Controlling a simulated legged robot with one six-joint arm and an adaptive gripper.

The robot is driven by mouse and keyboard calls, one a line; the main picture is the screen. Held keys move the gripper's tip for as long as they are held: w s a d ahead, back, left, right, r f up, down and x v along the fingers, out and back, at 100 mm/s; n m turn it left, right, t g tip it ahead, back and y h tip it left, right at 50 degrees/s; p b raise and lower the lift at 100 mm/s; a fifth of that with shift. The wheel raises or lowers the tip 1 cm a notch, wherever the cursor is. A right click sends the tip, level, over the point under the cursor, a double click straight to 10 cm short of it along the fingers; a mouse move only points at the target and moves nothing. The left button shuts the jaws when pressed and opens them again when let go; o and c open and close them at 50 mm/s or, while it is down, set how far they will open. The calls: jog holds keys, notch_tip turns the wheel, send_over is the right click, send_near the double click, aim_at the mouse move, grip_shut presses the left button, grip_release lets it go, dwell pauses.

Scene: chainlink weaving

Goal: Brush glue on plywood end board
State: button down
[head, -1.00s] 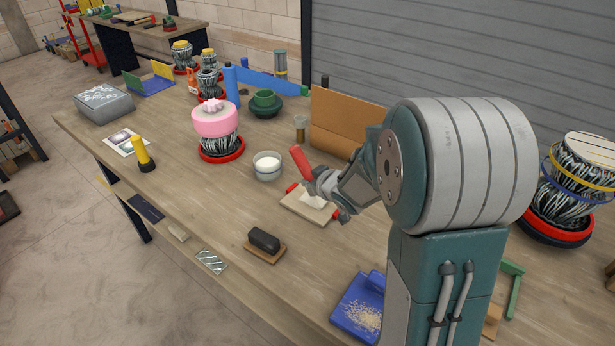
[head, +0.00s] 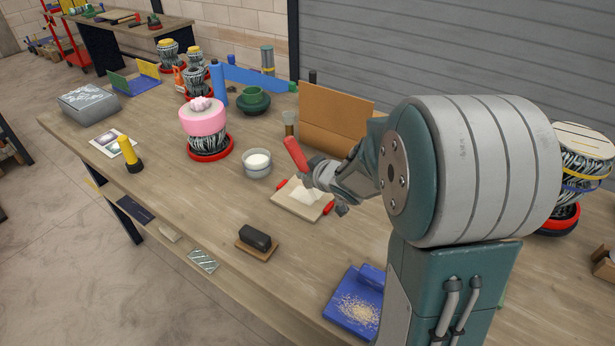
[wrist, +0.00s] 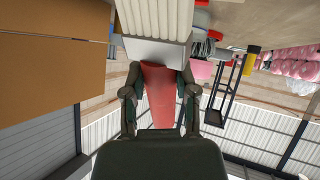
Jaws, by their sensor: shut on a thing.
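My gripper (head: 313,172) is shut on a brush. Its red handle (head: 295,153) tilts up and to the left in the head view. In the wrist view the red handle (wrist: 158,92) sits between the fingers, with a grey ferrule (wrist: 155,52) and pale bristles (wrist: 152,18) beyond. The plywood end board (head: 285,201) lies flat on the bench under my gripper, with red clamps (head: 328,208) at its ends. A white patch (head: 302,194) shows over the board; I cannot tell glue from bristles there. A grey bowl (head: 257,171) of white glue stands left of the board.
A dark block (head: 257,238) on a small wooden base and a blue dustpan (head: 342,312) with shavings lie nearer. A cardboard panel (head: 335,118) stands behind the board. A pink-topped drum (head: 205,125) sits left. Bare bench lies between the bowl and the dark block.

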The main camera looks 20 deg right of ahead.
aim_at(304, 156)
jog(key=shift+r, duration=2.25)
jog(key=shift+s, duration=0.1)
